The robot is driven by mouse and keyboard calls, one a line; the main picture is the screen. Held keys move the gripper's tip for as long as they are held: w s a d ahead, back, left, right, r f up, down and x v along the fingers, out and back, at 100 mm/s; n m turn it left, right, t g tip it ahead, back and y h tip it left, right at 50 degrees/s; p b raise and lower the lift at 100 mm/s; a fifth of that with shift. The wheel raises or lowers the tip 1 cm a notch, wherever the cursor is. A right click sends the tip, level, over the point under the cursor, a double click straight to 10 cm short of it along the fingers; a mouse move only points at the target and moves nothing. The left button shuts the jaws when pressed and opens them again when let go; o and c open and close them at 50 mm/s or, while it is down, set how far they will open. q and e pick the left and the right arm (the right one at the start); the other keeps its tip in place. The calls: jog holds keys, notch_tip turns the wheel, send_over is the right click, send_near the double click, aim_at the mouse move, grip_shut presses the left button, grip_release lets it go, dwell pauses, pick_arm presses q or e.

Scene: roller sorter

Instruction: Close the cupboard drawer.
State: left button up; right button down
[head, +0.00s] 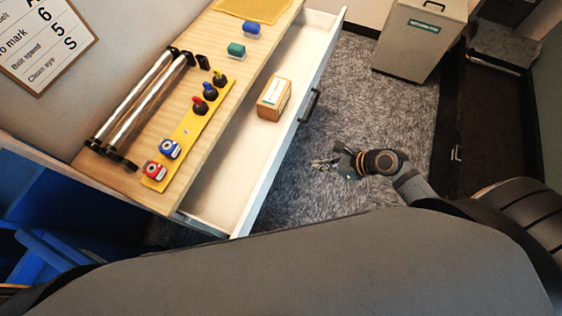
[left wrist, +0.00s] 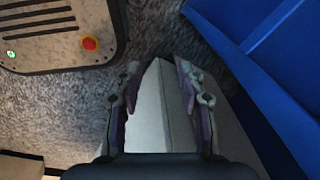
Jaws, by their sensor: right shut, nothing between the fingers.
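The cupboard drawer (head: 226,181) is white and stands open in the head view, pulled out to the right from under the wooden top. Its front has a dark bar handle (head: 310,104). A small cardboard box (head: 272,100) with a pale label lies in it. My right gripper (head: 318,162) is shut and empty, out over the carpet to the right of the drawer front and apart from it. My left gripper (left wrist: 155,70) is open in the left wrist view. A pale surface shows below and between its fingers; I cannot tell whether it is drawer or cupboard.
The wooden top (head: 140,187) carries two rollers (head: 140,100), a yellow strip (head: 185,140) with knobs and buttons, and small blue and green blocks. Blue bins (head: 60,235) stand at the left. A grey lidded bin (head: 418,45) stands at the back. Carpet (head: 365,110) is clear beside the drawer.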

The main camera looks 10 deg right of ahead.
pick_arm(q)
jog(key=shift+w+d, duration=0.15)
jog(key=shift+w, duration=0.15)
pick_arm(e)
send_near(279, 161)
jog(key=shift+d+f+x, duration=0.1)
jog(key=shift+x, duration=1.55)
jog(key=shift+d+f+x, duration=0.15)
jog(key=shift+x, duration=1.45)
